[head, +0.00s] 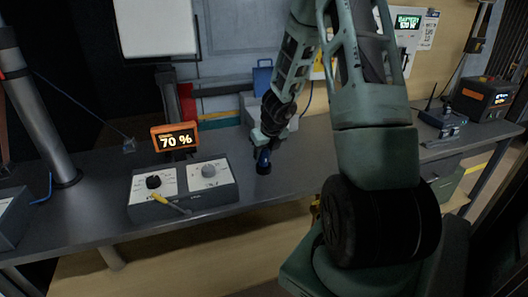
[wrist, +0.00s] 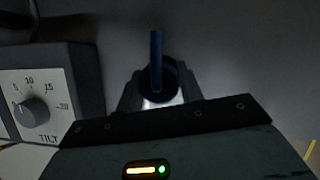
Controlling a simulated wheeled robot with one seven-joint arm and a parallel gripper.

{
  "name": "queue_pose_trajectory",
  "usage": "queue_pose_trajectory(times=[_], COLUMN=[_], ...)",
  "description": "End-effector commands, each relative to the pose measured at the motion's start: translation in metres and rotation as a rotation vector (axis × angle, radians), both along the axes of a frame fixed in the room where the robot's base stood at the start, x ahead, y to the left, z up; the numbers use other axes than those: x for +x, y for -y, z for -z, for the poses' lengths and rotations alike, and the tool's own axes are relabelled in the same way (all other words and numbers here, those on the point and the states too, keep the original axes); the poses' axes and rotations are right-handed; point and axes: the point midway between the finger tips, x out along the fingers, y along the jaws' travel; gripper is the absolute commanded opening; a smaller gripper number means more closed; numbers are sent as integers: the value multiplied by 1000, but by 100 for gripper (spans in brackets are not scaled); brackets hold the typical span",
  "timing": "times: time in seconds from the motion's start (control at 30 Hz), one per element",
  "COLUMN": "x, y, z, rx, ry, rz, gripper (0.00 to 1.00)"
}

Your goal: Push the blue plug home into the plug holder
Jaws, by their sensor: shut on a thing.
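The blue plug (head: 264,157) is dark blue and roughly upright in my gripper (head: 264,147), just above the grey worktop. In the wrist view the plug (wrist: 156,60) shows as a blue bar over a round dark blue body, between the fingers of my gripper (wrist: 159,95). The gripper is shut on it. A short black round piece (head: 263,170) sits directly under the plug on the worktop; it looks like the plug holder. Plug and black piece appear to meet, but I cannot tell how deep the plug sits.
A grey box (head: 255,105) stands behind my arm.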

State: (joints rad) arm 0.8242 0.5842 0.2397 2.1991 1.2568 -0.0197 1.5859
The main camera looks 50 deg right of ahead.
Motion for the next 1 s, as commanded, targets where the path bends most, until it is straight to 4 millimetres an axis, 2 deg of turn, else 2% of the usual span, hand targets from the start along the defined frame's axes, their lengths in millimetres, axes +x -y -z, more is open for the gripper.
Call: queue_pose_trajectory(times=[0.97,1.0], x=[0,0], y=[0,0], z=[21,20], rx=[0,0], ry=[0,1], rz=[0,0], gripper=[10,43])
